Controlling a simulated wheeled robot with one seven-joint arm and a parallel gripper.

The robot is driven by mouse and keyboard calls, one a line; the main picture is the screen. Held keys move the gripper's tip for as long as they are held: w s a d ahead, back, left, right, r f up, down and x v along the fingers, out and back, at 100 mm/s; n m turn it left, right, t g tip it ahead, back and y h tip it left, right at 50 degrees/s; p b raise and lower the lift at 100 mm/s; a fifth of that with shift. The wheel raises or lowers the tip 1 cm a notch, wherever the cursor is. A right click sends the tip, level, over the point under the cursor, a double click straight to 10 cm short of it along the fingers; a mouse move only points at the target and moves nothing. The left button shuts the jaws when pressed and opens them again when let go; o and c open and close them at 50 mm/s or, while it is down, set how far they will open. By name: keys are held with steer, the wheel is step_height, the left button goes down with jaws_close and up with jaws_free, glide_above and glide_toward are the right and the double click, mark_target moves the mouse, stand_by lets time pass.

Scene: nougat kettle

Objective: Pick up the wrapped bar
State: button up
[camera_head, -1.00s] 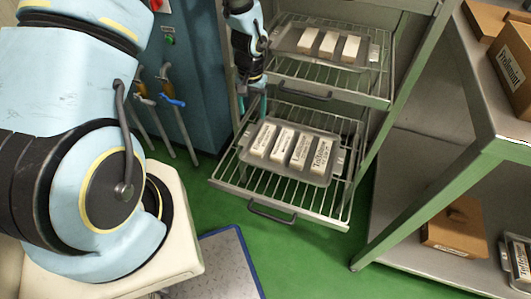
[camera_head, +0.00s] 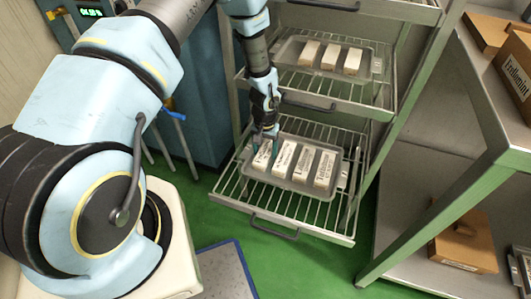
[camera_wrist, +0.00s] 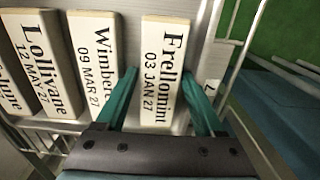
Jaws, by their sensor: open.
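Several white wrapped bars with black print lie side by side in a grey tray (camera_head: 290,182) on the pulled-out lower wire rack. The leftmost bar in the head view (camera_head: 263,155) is the one labelled Frellomint, 03 JAN 27, in the wrist view (camera_wrist: 163,55). My gripper (camera_head: 265,134) is over that bar. In the wrist view my gripper (camera_wrist: 160,76) is open, its teal fingers on either side of the Frellomint bar. The left finger is in the gap towards the Wimbe... bar (camera_wrist: 92,50). Whether the fingers touch the bar cannot be told.
The Lollivane bar (camera_wrist: 38,55) lies further left in the wrist view. An upper rack holds another tray (camera_head: 290,50) with three bars. The lower rack's wire front and handle (camera_head: 274,228) stick out over the green floor. A shelf with cardboard boxes (camera_head: 465,240) stands to the right.

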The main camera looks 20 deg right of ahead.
steer(key=shift+c, duration=0.2)
jaws_close()
stand_by(0.3)
steer(key=shift+r, duration=0.15)
